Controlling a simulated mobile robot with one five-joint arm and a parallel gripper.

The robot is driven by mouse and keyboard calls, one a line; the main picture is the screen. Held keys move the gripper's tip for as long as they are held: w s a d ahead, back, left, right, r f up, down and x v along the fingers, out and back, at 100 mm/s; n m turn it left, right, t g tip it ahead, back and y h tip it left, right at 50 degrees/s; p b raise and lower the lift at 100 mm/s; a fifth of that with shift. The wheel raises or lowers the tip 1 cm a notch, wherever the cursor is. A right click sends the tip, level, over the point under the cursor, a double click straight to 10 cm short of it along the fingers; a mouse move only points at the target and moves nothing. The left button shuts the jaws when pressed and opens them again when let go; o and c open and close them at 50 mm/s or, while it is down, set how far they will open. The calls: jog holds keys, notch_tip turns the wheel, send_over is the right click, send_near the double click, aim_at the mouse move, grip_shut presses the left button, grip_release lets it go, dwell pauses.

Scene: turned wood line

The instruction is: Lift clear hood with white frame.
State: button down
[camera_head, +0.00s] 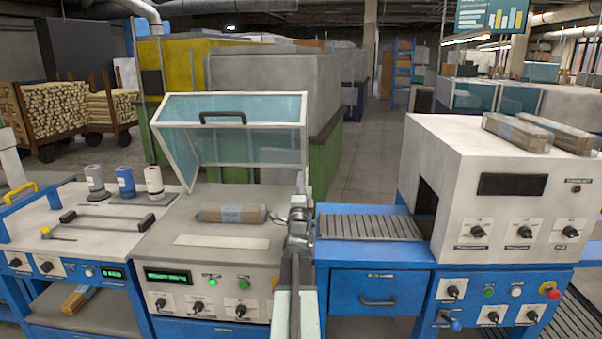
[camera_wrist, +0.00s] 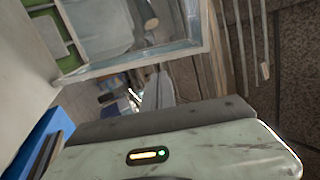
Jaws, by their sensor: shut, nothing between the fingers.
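The clear hood with the white frame (camera_head: 240,145) stands raised and tilted over the grey machine in the head view. Its dark handle (camera_head: 222,117) is along the upper front edge. A pale frame with clear panes, seemingly the hood (camera_wrist: 150,58), crosses the top of the wrist view. My gripper (camera_head: 299,190) is upright at the hood's right side, near the lower right corner of the frame. It is shut and empty. Whether it touches the frame I cannot tell. The fingertips are small and partly merge with the background.
A wrapped wood bundle (camera_head: 232,213) lies on the machine bed under the hood. A slatted conveyor (camera_head: 368,227) and a white box machine (camera_head: 500,190) stand to the right. The aisle floor (camera_head: 365,150) behind is open.

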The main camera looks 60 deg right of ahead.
jog(key=p+x, duration=0.5)
jog(key=x, duration=0.7)
jog(key=shift+w, duration=0.15)
jog(key=p+x, duration=0.2)
jog(key=x, duration=0.2)
jog(key=shift+d+r, duration=0.2)
jog(key=shift+d, duration=0.05)
jog(key=shift+a, duration=0.15)
jog(key=shift+f, duration=0.1)
jog(key=a+r+b+v, duration=0.1)
jog(key=b+v, duration=0.3)
jog(key=v, duration=0.9)
jog(key=shift+s+a+r+b, duration=0.2)
jog(key=shift+s+r+b, duration=0.05)
jog(key=shift+s+b, duration=0.1)
